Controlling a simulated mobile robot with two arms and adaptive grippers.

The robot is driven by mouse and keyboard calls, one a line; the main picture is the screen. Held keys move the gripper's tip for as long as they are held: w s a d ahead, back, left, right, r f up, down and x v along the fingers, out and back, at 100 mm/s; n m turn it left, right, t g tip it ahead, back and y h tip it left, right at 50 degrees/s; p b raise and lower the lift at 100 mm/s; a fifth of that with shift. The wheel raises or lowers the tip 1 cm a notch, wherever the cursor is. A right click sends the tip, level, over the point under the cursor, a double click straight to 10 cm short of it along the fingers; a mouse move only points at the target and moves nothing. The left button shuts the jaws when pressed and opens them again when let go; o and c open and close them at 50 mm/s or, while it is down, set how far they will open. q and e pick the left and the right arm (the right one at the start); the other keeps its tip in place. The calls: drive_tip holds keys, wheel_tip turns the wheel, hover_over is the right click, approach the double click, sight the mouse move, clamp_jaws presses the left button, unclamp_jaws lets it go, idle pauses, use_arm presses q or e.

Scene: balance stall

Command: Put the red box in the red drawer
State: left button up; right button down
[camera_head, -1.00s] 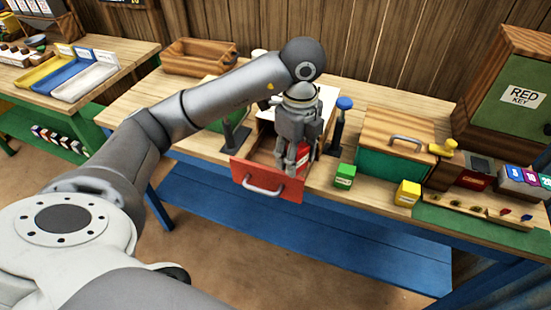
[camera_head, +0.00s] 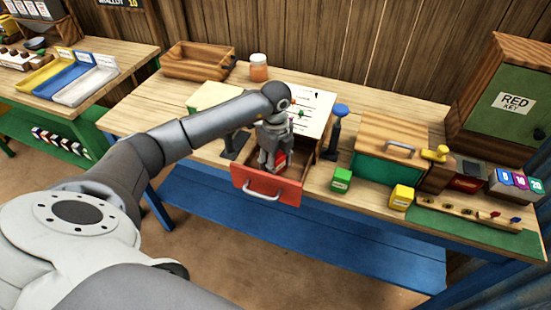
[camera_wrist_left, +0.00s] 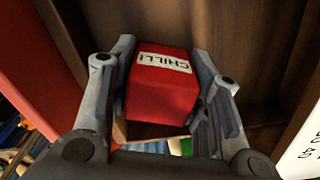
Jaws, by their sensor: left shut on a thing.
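The red box (camera_wrist_left: 162,92), with a white label reading CHILLI, sits between the fingers of my left gripper (camera_wrist_left: 165,85) in the left wrist view. Both fingers are shut on its sides. In the head view the left gripper (camera_head: 272,160) is down inside the open red drawer (camera_head: 262,188), and a bit of the red box (camera_head: 281,160) shows beside the fingers. The drawer's red front and wooden inside also show in the wrist view. Whether the box touches the drawer bottom I cannot tell. My right gripper is not in view.
A green box (camera_head: 341,180) and a yellow box (camera_head: 401,197) stand right of the drawer near the table's front edge. A blue-topped post (camera_head: 337,125) stands close to the drawer's right. A green chest (camera_head: 385,165) is further right. A wooden tray (camera_head: 198,60) and a jar (camera_head: 259,68) stand behind.

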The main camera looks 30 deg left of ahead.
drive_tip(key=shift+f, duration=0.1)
use_arm(q)
drive_tip(key=shift+f, duration=0.2)
drive_tip(key=o, duration=1.1)
drive_tip(key=shift+c, duration=0.2)
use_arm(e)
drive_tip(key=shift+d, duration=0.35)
